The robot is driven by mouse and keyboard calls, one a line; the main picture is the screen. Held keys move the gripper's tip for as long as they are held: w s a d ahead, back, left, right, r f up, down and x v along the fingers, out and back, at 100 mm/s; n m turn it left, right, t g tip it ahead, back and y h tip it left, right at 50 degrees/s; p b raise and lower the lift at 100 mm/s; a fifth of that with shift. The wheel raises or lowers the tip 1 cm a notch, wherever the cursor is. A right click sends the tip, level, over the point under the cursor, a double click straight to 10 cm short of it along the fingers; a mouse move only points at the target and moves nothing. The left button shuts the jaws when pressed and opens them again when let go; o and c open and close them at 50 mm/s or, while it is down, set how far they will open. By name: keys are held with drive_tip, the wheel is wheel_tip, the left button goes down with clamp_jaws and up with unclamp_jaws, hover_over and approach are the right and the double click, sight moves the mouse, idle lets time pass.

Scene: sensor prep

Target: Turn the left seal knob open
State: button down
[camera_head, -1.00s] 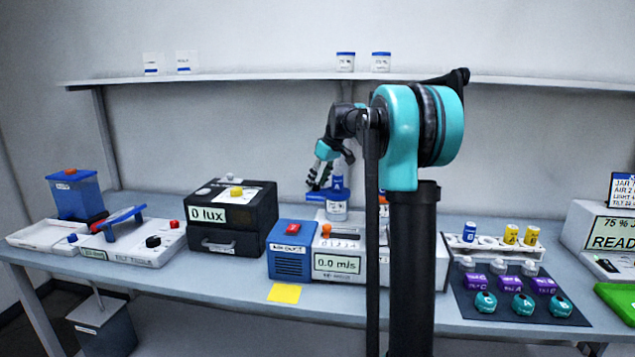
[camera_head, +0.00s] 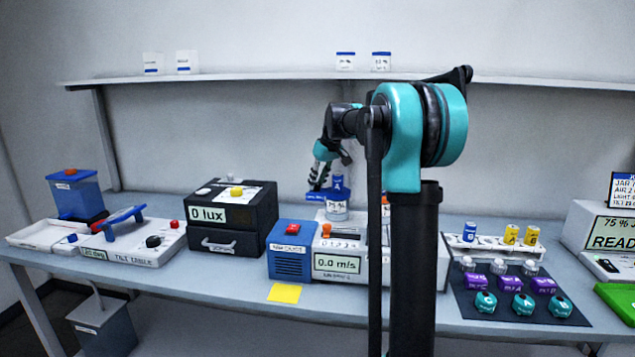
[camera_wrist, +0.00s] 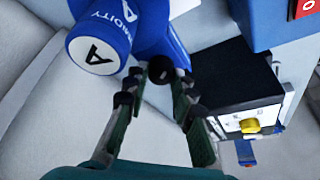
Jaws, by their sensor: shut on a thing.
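A small round black knob (camera_wrist: 160,69) sits on a blue part (camera_wrist: 150,38) in the wrist view. My gripper (camera_wrist: 161,84) has a fingertip on each side of the knob and is shut on it. Whether this is the left seal knob cannot be read. Beside it is a blue cylinder marked "A" and "HUMIDITY" (camera_wrist: 120,22), with a white end. In the head view my gripper (camera_head: 318,178) is small, beside the blue-and-white jar (camera_head: 337,209) behind the 0.0 m/s box; the knob cannot be made out there.
The air-speed box (camera_head: 338,263) with its blue unit (camera_head: 291,263) stands in front. The black 0 lux box (camera_head: 228,218) is to the left. A shelf (camera_head: 250,82) runs above. A dark mat (camera_head: 470,306) with several coloured pieces lies to the right of my arm.

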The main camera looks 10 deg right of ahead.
drive_tip(key=m, duration=0.2)
drive_tip(key=m+h, duration=0.1)
drive_tip(key=m, duration=0.1)
drive_tip(key=shift+a+t+h, duration=0.15)
drive_tip(key=shift+t+h, duration=0.15)
drive_tip(key=m+h, duration=0.1)
drive_tip(key=m, duration=0.3)
drive_tip(key=shift+h, duration=0.3)
drive_tip(key=m, duration=0.2)
drive_tip(key=m+h, duration=0.1)
drive_tip(key=m, duration=0.1)
drive_tip(key=shift+a+h, duration=0.15)
drive_tip(key=shift+h, duration=0.15)
drive_tip(key=shift+m+g+h, duration=0.5)
drive_tip(key=shift+m+g, duration=0.1)
drive_tip(key=shift+m, duration=1.3)
drive_tip(key=c, duration=1.3)
unclamp_jaws()
drive_tip(key=shift+o, duration=0.2)
